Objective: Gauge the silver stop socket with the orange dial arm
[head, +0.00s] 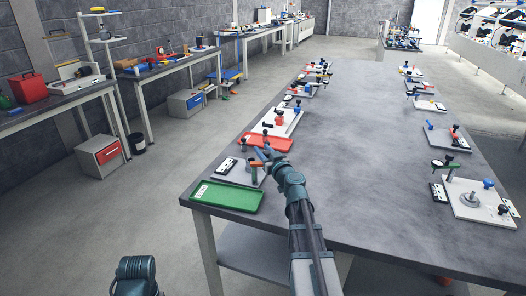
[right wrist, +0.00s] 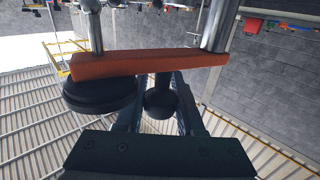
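The orange dial arm (right wrist: 150,64) crosses the right wrist view as a bar. It also shows small in the head view (head: 257,165), on a grey plate at the table's near left. A black round dial (right wrist: 100,95) hangs on its left part. My right gripper (right wrist: 160,95) has its two dark fingers close on either side of a black knob (right wrist: 160,104) by the bar; it looks shut on that knob. In the head view my right gripper (head: 266,154) reaches over the plate. Silver posts (right wrist: 218,25) meet the bar; I cannot tell which is the stop socket.
A green tray (head: 226,197) lies in front of the plate and a red tray (head: 278,143) behind it. Other fixtures stand along both table edges, including a white plate (head: 470,208) with a round metal part at right. The table's middle (head: 350,150) is clear.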

